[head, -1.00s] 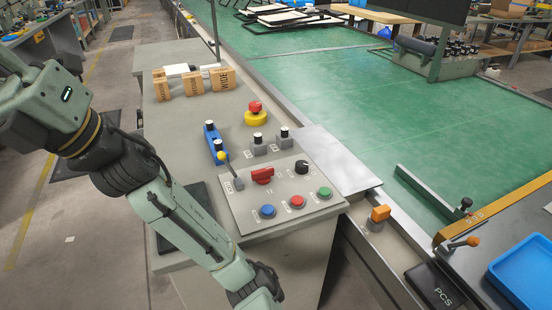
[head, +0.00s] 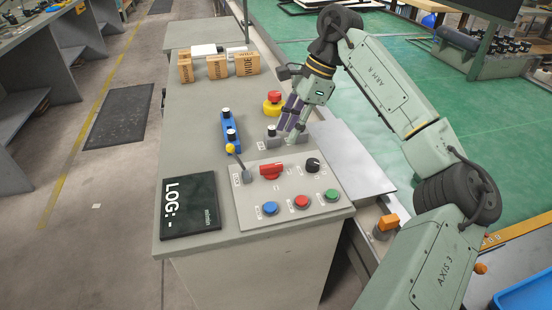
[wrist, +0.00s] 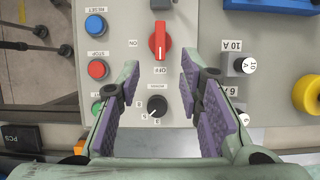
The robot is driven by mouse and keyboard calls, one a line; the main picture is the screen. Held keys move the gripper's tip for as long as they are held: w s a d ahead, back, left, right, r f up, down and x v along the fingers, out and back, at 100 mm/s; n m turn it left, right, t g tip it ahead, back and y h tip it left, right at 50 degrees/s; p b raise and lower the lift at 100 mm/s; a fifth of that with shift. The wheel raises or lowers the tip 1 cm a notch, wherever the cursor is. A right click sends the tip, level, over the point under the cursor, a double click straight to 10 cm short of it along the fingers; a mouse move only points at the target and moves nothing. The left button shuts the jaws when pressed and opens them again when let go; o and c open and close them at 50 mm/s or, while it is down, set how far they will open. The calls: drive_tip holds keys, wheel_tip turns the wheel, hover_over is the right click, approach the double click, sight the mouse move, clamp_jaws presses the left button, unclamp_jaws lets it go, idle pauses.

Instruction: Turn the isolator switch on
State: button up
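The isolator switch (head: 270,171) is a red rotary handle on the grey control panel (head: 245,212). In the wrist view the red handle (wrist: 159,40) lies lengthwise, its white-marked end toward the OFF label; the ON label is to its left. My gripper (head: 293,130) is above the back right part of the panel in the head view. In the wrist view my gripper (wrist: 158,72) is open and empty, its purple pads wide apart, with the switch beyond the fingertips and a black knob (wrist: 157,105) between the fingers.
Blue (head: 270,208), red (head: 302,202) and green (head: 331,195) buttons line the panel's front. A yellow-tipped lever (head: 237,160) stands left of the switch. Breakers and a red-and-yellow emergency stop (head: 272,104) are behind.

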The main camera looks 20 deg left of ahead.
sight(272, 165)
drive_tip(key=p+x, duration=0.3)
drive_tip(key=x, duration=0.7)
drive_tip(key=shift+s+a+f, duration=0.2)
drive_tip(key=shift+a+f, duration=0.05)
drive_tip(key=shift+c, duration=0.5)
clamp_jaws()
